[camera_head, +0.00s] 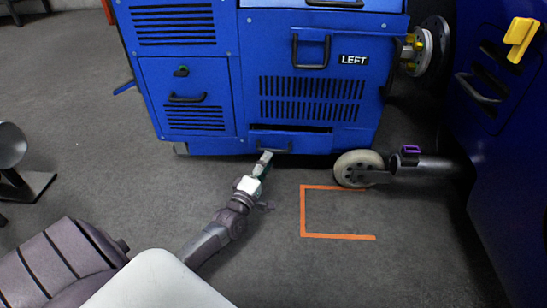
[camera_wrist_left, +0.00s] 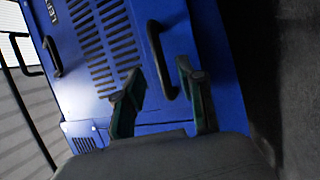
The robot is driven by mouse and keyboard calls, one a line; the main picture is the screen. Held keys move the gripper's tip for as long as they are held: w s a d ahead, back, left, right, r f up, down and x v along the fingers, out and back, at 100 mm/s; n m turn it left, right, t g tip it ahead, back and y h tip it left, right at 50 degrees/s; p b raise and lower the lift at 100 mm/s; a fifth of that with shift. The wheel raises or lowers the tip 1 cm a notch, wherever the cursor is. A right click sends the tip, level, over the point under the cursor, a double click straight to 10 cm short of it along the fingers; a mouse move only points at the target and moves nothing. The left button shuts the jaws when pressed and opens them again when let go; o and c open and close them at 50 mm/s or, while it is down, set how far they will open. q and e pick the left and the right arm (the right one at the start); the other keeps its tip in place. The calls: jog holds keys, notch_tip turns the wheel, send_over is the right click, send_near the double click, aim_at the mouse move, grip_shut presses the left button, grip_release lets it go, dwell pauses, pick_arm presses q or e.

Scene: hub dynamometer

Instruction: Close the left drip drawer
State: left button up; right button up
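The left drip drawer (camera_head: 312,143) is a low blue front at the bottom of the blue cabinet (camera_head: 245,90), under the LEFT label. A dark gap shows above its front, so it seems to stand partly out. Its black handle (camera_head: 275,149) also shows in the left wrist view (camera_wrist_left: 160,60). My left gripper (camera_head: 266,156) is at the handle from below. In the left wrist view its green-black fingers (camera_wrist_left: 159,70) are apart, with the handle between their tips in the picture. I cannot tell whether they touch it. My right gripper is not in view.
A grey caster wheel (camera_head: 358,168) stands right of the drawer, joined to a grey tube with a purple part (camera_head: 411,150). An orange floor marking (camera_head: 302,212) lies in front. A dark blue machine (camera_head: 510,150) is at the right. The grey floor before the cabinet is mostly clear.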

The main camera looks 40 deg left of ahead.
aim_at(274, 151)
pick_arm(q)
jog(key=b+x, duration=0.2)
jog(key=x, duration=0.3)
jog(key=shift+w, duration=0.1)
grip_shut()
